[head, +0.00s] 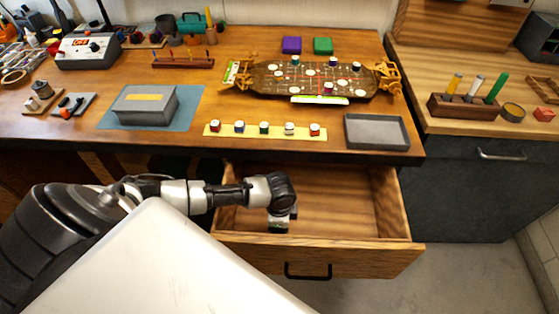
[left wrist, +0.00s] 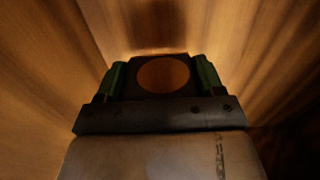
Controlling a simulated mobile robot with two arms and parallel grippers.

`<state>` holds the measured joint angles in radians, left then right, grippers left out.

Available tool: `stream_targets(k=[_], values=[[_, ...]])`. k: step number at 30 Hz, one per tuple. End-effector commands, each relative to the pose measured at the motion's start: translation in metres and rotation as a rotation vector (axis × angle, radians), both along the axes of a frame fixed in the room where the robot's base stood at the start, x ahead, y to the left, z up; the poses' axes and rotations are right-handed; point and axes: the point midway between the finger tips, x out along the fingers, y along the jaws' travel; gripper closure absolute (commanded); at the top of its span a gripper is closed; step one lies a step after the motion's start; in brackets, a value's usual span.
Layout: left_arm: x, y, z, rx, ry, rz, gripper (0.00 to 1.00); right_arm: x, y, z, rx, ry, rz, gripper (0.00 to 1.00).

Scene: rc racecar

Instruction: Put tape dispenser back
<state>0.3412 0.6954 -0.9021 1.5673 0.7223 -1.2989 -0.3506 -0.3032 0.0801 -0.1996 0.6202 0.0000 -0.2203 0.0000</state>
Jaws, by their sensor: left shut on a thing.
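My left gripper (head: 280,224) reaches down into the open drawer, near its left side. In the left wrist view, its two green fingers (left wrist: 163,78) are shut on a dark piece with a round brown disc, which looks like the tape dispenser (left wrist: 163,74). Wood surrounds it in that view. In the head view the wrist hides the held thing, and I cannot tell whether it touches the drawer floor. The wooden drawer (head: 345,252) is pulled out below the tabletop, and its visible floor is bare. My right gripper is not in view.
The tabletop edge (head: 370,156) overhangs the drawer's back. On the table are a grey tray (head: 377,131), a yellow strip (head: 227,131) with several small capped pieces, a racecar chassis (head: 350,80) and a grey box (head: 145,105). A dark cabinet (head: 470,190) stands to the right.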

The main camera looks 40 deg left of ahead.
Motion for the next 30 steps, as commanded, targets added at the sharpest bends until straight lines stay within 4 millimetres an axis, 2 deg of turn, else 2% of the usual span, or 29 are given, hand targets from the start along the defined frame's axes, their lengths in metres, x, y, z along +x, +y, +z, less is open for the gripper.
stream_targets(k=[10,23,24,28,30], values=[[0.000,-0.001,-0.041,-0.001,0.001,0.001,0.54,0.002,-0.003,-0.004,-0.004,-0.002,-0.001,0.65],[0.000,0.000,-0.049,0.000,0.000,0.002,0.54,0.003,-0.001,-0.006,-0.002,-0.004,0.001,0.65],[0.000,0.000,-0.049,0.001,-0.001,0.002,0.29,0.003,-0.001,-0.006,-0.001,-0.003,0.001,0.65],[0.000,0.000,-0.048,0.000,0.000,0.002,0.09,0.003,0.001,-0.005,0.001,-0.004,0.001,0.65],[0.000,0.000,-0.048,0.000,0.000,0.002,0.07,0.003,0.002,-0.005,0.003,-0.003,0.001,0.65]])
